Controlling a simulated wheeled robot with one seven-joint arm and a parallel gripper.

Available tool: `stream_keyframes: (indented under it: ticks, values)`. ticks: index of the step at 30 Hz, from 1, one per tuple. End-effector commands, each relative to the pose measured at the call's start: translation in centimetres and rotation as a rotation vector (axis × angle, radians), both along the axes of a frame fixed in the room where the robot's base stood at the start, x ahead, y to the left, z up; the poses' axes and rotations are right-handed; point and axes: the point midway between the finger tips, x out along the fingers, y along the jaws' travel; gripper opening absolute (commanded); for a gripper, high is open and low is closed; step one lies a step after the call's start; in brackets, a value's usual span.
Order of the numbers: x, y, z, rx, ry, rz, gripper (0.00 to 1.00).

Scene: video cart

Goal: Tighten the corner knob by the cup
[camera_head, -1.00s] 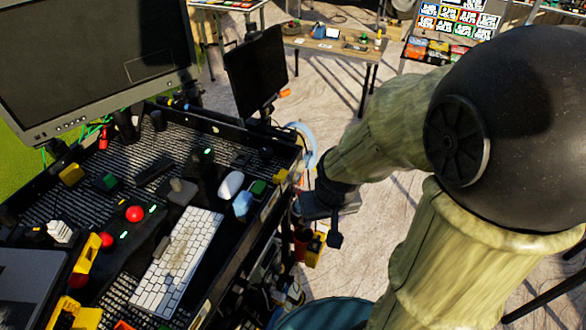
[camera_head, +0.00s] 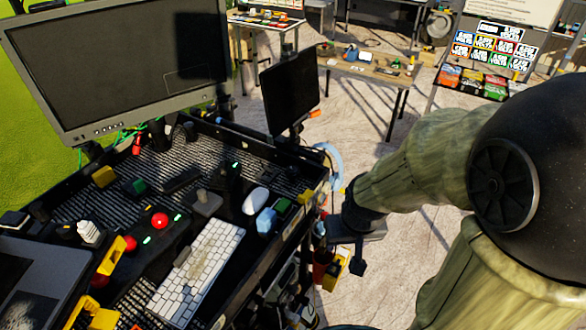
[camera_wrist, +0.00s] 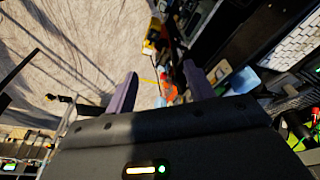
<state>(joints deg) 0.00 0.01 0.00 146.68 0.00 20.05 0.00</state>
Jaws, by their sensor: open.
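My gripper (camera_head: 357,250) hangs beside the right edge of the cart (camera_head: 262,262), out over the floor. In the wrist view my gripper (camera_wrist: 160,86) shows two dark fingers spread wide with nothing held between them. A red cup-like container (camera_head: 322,266) sits low at the cart's right side, just left of my gripper. I cannot tell for sure which part is the corner knob. A small orange-red thing (camera_wrist: 169,90) shows beyond the fingertips in the wrist view.
The cart top holds a white keyboard (camera_head: 199,272), a white mouse (camera_head: 255,201), a blue object (camera_head: 266,221) and red buttons (camera_head: 159,221). A large monitor (camera_head: 120,65) and a smaller one (camera_head: 290,90) stand along its back. Floor right of the cart is open.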

Motion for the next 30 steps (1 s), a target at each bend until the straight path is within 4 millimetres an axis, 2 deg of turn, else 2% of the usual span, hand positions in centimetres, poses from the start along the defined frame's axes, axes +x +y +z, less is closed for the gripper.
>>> stream_keyframes:
  ticks: [8, 11, 13, 30]
  values:
    - [0.0, 0.0, 0.0, 0.0, 0.0, 0.0, 0.54]
    - [0.8, 0.1, 0.2, -0.001, 0.002, 0.008, 0.54]
    - [1.9, 0.2, 0.6, -0.003, 0.007, 0.021, 0.54]
    - [18.9, 2.5, 5.6, -0.034, 0.103, 0.258, 0.54]
